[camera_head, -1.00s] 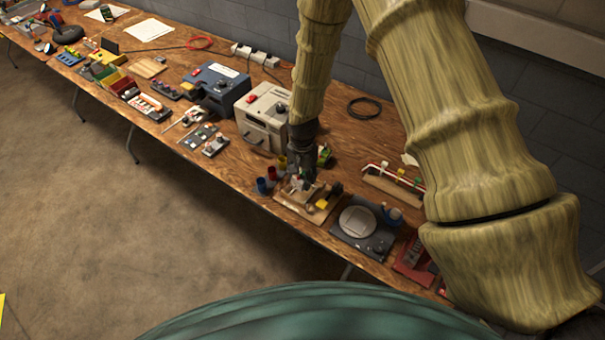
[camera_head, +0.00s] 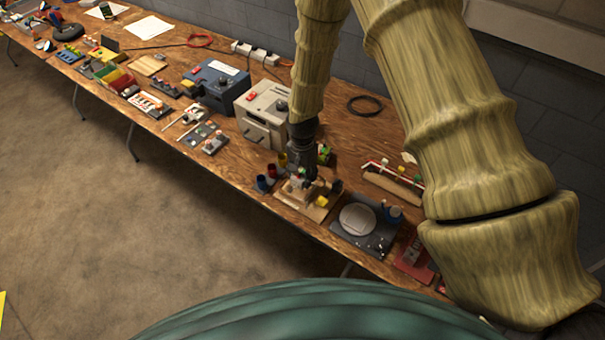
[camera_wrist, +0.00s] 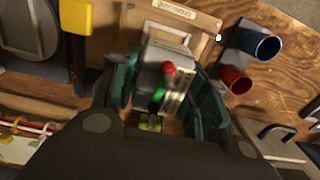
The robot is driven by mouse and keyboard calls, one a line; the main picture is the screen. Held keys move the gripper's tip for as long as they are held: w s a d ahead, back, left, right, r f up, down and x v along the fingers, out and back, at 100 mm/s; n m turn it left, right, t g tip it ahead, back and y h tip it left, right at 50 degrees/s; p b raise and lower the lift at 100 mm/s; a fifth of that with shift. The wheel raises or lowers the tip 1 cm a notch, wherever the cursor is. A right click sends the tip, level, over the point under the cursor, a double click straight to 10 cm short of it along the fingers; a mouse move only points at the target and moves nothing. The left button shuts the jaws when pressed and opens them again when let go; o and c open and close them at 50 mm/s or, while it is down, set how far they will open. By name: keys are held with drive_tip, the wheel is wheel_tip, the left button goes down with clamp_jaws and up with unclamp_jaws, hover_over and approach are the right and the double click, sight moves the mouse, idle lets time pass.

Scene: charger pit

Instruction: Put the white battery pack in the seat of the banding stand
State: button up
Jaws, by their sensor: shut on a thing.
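The white battery pack (camera_wrist: 152,78), a pale block with a red and a green terminal on top, is between the fingers of my gripper (camera_wrist: 168,82) in the wrist view. My gripper is shut on it. The banding stand (camera_wrist: 203,27) has a wooden base with a label plate and lies directly below and beyond the pack. In the head view my gripper (camera_head: 300,180) is over the stand (camera_head: 318,213) near the table's front edge.
A yellow block on a dark post (camera_wrist: 76,17) stands beside the stand. Blue (camera_wrist: 262,46) and red (camera_wrist: 236,80) cups are close on the other side. A dark plate with a round disc (camera_head: 357,217) and a beige machine (camera_head: 262,112) are nearby.

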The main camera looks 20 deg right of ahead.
drive_tip(key=shift+f+b, duration=1.5)
drive_tip(key=shift+f, duration=1.1)
idle(1.4)
drive_tip(key=o, duration=1.4)
drive_tip(key=shift+r, duration=0.1)
drive_tip(key=shift+r+p, duration=2.1)
drive_tip(key=shift+r, duration=1.3)
